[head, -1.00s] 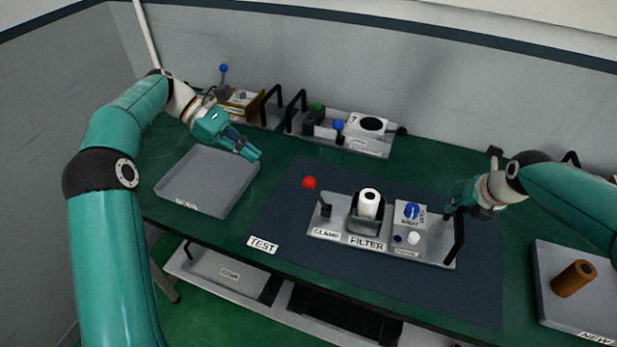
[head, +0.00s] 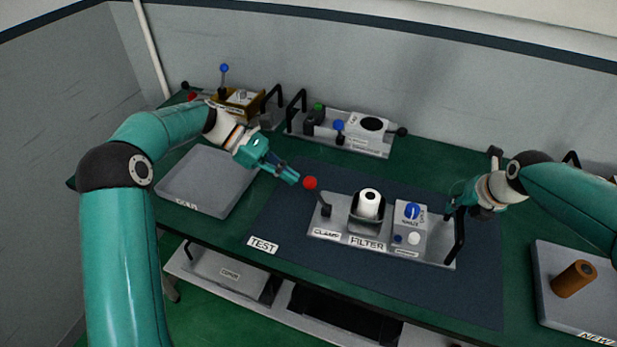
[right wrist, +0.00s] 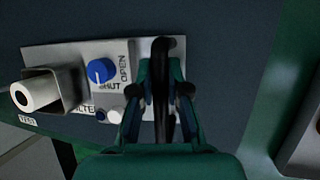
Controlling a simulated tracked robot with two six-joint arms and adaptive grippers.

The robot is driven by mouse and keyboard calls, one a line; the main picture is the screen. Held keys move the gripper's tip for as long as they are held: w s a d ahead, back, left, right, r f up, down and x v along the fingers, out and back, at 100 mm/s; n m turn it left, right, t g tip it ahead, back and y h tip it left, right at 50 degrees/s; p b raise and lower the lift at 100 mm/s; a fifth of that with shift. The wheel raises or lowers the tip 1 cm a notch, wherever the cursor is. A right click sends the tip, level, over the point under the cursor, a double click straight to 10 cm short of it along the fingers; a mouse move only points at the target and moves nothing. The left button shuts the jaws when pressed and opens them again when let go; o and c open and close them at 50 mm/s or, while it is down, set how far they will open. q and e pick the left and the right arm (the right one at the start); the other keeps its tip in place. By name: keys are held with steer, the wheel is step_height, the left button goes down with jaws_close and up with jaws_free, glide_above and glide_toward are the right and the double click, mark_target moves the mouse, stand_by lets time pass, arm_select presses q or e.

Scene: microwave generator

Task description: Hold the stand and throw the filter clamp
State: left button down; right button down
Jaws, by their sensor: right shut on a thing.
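The filter stand (head: 325,230) is a light metal plate on the dark mat, labelled CLAMP and FILTER. The clamp lever has a red ball (head: 310,183) on a black arm and leans up to the left. A white filter (head: 369,203) stands in its holder; both also show in the right wrist view (right wrist: 22,95). My left gripper (head: 294,178) is just left of the red ball, pointing at it, with a small gap; its finger opening is unclear. My right gripper (right wrist: 160,100) is shut on the stand's black handle (head: 459,240) at the right end.
A blue OPEN/SHUT knob (head: 411,210) sits right of the filter. A grey tray (head: 180,190) is at left; another tray (head: 550,300) at right holds a brown cylinder (head: 573,279). Other fixtures with levers (head: 238,98) and black handles stand along the back.

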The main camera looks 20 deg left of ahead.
arm_select(q)
steer(key=shift+d+f, duration=0.4)
steer(key=shift+f, duration=0.1)
steer(key=shift+d, duration=0.15)
stand_by(1.1)
